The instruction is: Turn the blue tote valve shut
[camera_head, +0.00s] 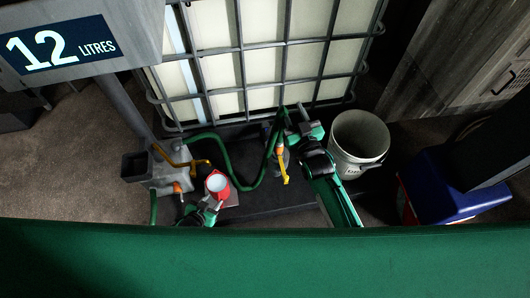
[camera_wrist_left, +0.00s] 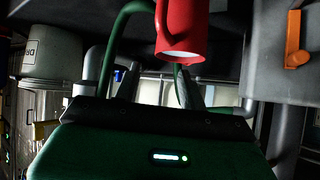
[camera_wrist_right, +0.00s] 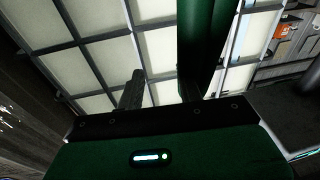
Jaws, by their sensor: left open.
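The caged tote (camera_head: 262,60) stands at the back with a green hose (camera_head: 232,175) looping from its foot. A yellow handle (camera_head: 284,168) shows at its outlet. A small blue part (camera_wrist_left: 118,75) shows in the left wrist view; I cannot tell whether it is the tote valve. My right gripper (camera_head: 294,112) is above the outlet area in front of the cage, close to the green hose, which crosses its right finger in the right wrist view (camera_wrist_right: 205,45). Its fingers look apart. My left gripper (camera_head: 211,205) is open beside a red jug (camera_head: 217,187), with nothing visibly held.
A dispenser base (camera_head: 155,175) with an orange-yellow lever (camera_head: 180,157) stands left of the jug. A white bucket (camera_head: 358,143) stands right of my right arm. A blue bin (camera_head: 443,190) is further right. The "12 litres" sign (camera_head: 60,45) overhangs top left.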

